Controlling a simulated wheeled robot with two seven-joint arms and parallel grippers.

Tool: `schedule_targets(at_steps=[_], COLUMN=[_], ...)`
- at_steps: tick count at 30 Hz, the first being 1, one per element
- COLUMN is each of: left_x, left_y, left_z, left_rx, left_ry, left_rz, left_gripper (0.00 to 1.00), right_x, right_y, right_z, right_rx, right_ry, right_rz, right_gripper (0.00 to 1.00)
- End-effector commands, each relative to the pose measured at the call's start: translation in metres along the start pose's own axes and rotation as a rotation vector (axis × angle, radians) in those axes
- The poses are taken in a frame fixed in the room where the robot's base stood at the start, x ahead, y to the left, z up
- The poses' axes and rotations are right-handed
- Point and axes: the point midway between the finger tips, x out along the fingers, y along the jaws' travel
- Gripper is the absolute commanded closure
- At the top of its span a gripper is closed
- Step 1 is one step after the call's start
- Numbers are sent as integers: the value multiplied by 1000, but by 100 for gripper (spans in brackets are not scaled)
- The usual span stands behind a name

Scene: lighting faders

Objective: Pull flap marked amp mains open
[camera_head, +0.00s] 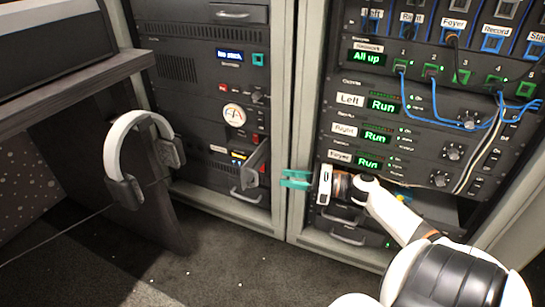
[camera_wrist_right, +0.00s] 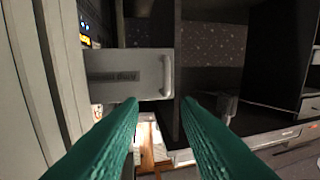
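A grey flap (camera_head: 257,158) stands out from the lower part of the left rack, near its right post. In the right wrist view the flap (camera_wrist_right: 130,75) shows a dark label, too small to read, and a light bar handle (camera_wrist_right: 167,76) at its outer end. I cannot confirm the amp mains marking. My right gripper (camera_head: 284,179) is in front of the post between the racks, to the right of the flap, pointing left. Its green fingers (camera_wrist_right: 160,106) are apart with nothing between them, and the flap lies beyond the fingertips. My left gripper is not in view.
The right rack (camera_head: 312,200) stands close behind my right wrist, with blue cables (camera_head: 430,115) higher up. Headphones (camera_head: 145,150) hang by the desk (camera_head: 75,85) at the left. The carpet (camera_head: 225,250) in front of the racks is clear.

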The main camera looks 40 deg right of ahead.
Motion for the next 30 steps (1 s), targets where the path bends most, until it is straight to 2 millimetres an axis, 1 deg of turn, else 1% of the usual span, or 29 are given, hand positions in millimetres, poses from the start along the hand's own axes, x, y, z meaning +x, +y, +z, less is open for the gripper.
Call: schedule_targets(at_steps=[1, 3, 6, 9, 27, 29, 30], left_x=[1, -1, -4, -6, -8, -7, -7], left_y=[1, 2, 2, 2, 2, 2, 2], left_z=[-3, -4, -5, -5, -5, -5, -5], left_rx=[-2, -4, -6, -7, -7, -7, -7], left_ry=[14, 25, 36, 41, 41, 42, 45], left_rz=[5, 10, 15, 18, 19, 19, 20], left_gripper=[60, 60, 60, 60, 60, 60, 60], right_x=[-10, -21, -33, -39, -40, -39, -37], right_y=[0, 0, 1, 1, 1, -1, -4], right_z=[-2, -2, -2, 0, 0, 0, -2], right_rx=[5, 3, 2, 2, 0, 7, 25], right_ry=[-1, -1, 0, 0, 1, 4, 11], right_rz=[4, 4, 4, 2, 2, -1, -8], right_gripper=[70, 70, 70, 70, 70, 70, 70])
